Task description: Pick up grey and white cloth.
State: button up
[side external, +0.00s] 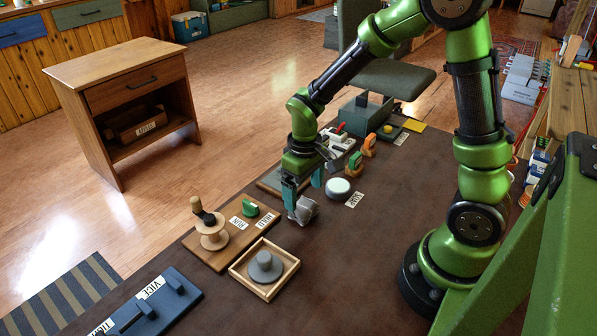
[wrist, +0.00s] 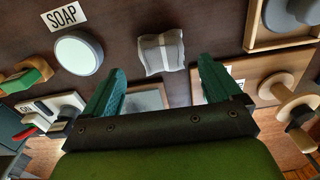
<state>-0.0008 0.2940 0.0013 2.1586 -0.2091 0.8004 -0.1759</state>
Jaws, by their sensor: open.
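The grey and white cloth (side external: 303,210) lies as a small crumpled bundle on the dark brown table. In the wrist view the cloth (wrist: 161,52) shows grey with a pale band, just beyond the fingertips and between their lines. My gripper (side external: 303,190) is above and beside the cloth, with its teal fingers pointing down. In the wrist view my gripper (wrist: 160,80) is open, its fingers spread wide with nothing between them. In the side view one finger partly covers the cloth's left side.
A round white-topped soap dish (side external: 338,188) with a SOAP label (side external: 355,200) is right of the cloth. A wooden board (side external: 222,250) with a spool, and a wooden tray (side external: 291,277) with a grey knobbed piece, stand left and nearer. Bare table lies to the cloth's lower right.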

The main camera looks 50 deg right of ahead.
aim_at(304, 205)
notch_tip(304, 205, down, 5)
jog(key=shift+s+a+f, duration=0.1)
jog(key=shift+a, duration=0.05)
jog(key=shift+c, duration=0.4)
jog(key=c, duration=0.9)
notch_tip(304, 205, up, 10)
jog(key=shift+r, duration=0.15)
jog(key=shift+c, duration=0.2)
